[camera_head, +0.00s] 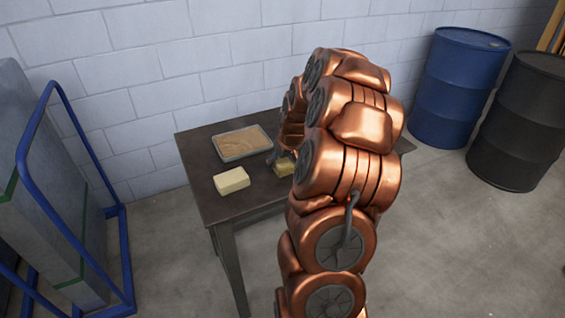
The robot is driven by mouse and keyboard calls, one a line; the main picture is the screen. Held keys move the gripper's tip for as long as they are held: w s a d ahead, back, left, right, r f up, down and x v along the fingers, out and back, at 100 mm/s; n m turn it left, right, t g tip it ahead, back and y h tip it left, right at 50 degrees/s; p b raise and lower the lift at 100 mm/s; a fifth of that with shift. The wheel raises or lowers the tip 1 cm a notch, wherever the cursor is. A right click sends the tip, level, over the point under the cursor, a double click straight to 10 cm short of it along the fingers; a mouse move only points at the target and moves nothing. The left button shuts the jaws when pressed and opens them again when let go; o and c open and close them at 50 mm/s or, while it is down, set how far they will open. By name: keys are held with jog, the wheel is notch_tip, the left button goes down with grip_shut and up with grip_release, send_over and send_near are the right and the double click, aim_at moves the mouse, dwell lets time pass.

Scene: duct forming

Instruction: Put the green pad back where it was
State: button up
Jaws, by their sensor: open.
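I see no clearly green pad on the dark table (205,198). A pale yellow block (232,181) lies near the table's front left. A second, deeper yellow block (284,169) lies to its right, partly hidden by my copper arm. My gripper (277,156) shows only as a small dark part beside this second block, at its upper left. It is open; whether it touches the block I cannot tell. The arm hides the right part of the table.
A shallow grey tray (246,157) with a tan, sandy-looking filling stands at the back of the table, by the block wall. A blue rail frame (73,222) with grey panels is at left. A blue drum (452,90) and a black drum (516,122) stand at right.

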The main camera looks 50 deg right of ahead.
jog(key=b+v, duration=0.2)
jog(key=v, duration=1)
jog(key=s+a+n+g+y, duration=0.1)
jog(key=s+a, duration=0.1)
jog(key=a, duration=0.9)
jog(key=s+a+n+g+y, duration=0.1)
jog(key=s+a+n, duration=0.15)
jog(key=a, duration=0.85)
jog(key=s+a+f+g, duration=0.1)
jog(key=s+a+g, duration=0.1)
jog(key=s+a, duration=0.4)
jog(key=s+a+f+g, duration=0.1)
jog(key=s+a, duration=0.6)
jog(key=s, duration=0.7)
jog(key=shift+s+a+f+g+h, duration=0.3)
jog(key=shift+s+a+g, duration=0.1)
jog(key=shift+g, duration=0.1)
notch_tip(320, 180, up, 7)
jog(key=p, duration=0.7)
jog(key=shift+r+p, duration=0.2)
jog(key=shift+p, duration=0.15)
